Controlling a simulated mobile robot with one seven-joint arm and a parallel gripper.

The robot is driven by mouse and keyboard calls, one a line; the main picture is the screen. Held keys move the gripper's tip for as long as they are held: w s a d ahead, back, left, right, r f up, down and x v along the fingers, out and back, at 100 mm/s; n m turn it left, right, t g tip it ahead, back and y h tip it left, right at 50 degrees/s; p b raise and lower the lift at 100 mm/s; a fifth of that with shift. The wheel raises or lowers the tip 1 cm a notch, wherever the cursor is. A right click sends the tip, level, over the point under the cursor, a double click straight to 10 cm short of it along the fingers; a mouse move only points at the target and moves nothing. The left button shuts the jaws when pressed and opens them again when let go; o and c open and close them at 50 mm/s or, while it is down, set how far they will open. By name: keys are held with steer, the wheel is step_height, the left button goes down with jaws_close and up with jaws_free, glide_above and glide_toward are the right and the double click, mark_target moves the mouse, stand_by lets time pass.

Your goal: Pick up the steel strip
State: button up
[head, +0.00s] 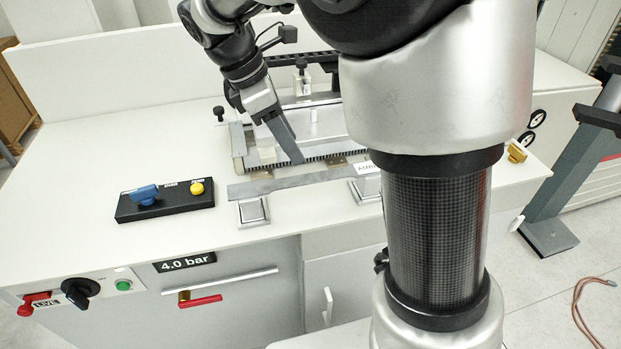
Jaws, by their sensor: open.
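The steel strip (262,187) is a flat grey bar in the head view. It lies level across two small metal stands, the left one (253,211) and the right one (366,187). Its right end is partly hidden behind my arm. My gripper (272,157) is open and points down, just behind the strip and above it in the picture. One grey finger shows clearly. Nothing shows between the fingers, and I cannot tell the exact gap to the strip.
A toothed metal fixture (318,122) stands close behind my gripper. A black control box (165,201) with a blue lever and yellow button sits to the left. The white bench top (90,150) is clear at far left. My arm hides much of the right.

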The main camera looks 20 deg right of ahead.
mark_target(311, 177)
steer(key=b+x, duration=0.1)
steer(key=x, duration=0.7)
steer(key=shift+w+d+f, duration=0.15)
steer(key=shift+f, duration=0.25)
jaws_close()
